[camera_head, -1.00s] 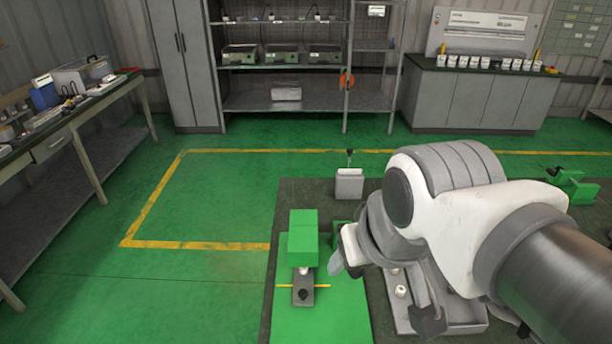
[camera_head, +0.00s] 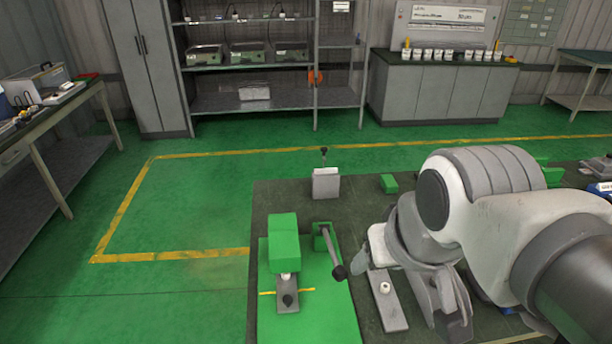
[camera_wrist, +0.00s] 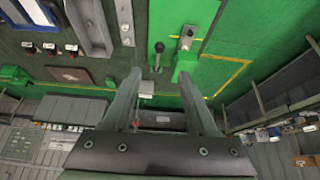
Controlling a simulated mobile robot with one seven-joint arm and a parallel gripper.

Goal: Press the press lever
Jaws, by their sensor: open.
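The press lever (camera_head: 331,252) is a grey rod with a black knob, joined to a green bracket beside the green press (camera_head: 284,238). It slants toward the camera, with its knob low. The press stands on a green plate (camera_head: 330,320) at the table's left part. In the wrist view the lever (camera_wrist: 158,52) lies just beyond the fingertips, near the middle, with the press to its right. My gripper (camera_wrist: 160,78) is open and empty, apart from the lever in that picture; the exact gap is unclear. In the head view my wrist hides most of the gripper, right of the knob.
A grey block with a thin black-topped stick (camera_head: 325,182) stands behind the lever. A small green block (camera_head: 389,184) lies to its right. A grey plate with a white knob (camera_head: 386,297) is near my gripper. The dark table (camera_head: 265,205) is bare behind the press.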

